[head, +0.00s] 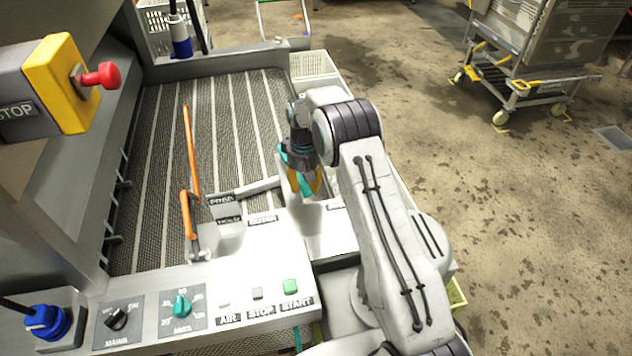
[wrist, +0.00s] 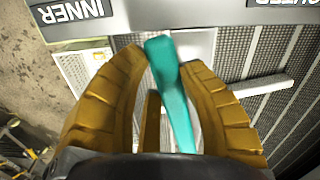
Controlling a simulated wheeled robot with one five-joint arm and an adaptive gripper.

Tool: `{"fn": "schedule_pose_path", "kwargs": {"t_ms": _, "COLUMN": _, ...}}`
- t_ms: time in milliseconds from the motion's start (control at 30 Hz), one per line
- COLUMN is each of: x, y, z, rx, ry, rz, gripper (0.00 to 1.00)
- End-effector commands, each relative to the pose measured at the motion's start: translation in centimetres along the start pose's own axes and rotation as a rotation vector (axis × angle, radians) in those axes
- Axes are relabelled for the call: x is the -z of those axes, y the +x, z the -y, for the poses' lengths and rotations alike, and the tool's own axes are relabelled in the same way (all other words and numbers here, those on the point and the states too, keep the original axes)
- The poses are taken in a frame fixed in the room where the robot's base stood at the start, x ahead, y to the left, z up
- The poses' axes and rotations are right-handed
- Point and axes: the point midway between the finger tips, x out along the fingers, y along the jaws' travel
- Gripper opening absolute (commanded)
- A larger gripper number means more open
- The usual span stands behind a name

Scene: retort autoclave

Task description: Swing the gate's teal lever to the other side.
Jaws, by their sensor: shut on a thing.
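The teal lever (wrist: 172,90) stands between the two yellow fingers of my gripper (wrist: 165,58) in the wrist view, and the fingers are shut on it. In the head view my gripper (head: 308,182) is low over the light metal housing, right of the conveyor. A bit of the lever (head: 305,187) shows there between the fingers; its base is hidden. In the wrist view an INNER label (wrist: 75,10) is at the upper left and a partly cut-off OUTER label (wrist: 283,2) at the upper right.
A ribbed conveyor bed (head: 155,130) with an orange bar (head: 190,150) lies left of my arm. A control panel (head: 215,290) with knobs and buttons is in front. A red stop button (head: 103,76) juts out at upper left. A wheeled cart (head: 540,50) stands on open floor at right.

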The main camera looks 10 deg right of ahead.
Motion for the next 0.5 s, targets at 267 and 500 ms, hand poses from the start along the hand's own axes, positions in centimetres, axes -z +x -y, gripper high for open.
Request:
{"fn": "schedule_pose_path", "kwargs": {"t_ms": 267, "x": 0.3, "y": 0.3, "z": 4.5, "rx": 0.0, "ry": 0.256, "rz": 0.003, "gripper": 0.0}}
{"fn": "schedule_pose_path", "kwargs": {"t_ms": 500, "x": 1.3, "y": 0.2, "z": 7.6, "rx": -0.001, "ry": 0.46, "rz": 0.005, "gripper": 0.0}}
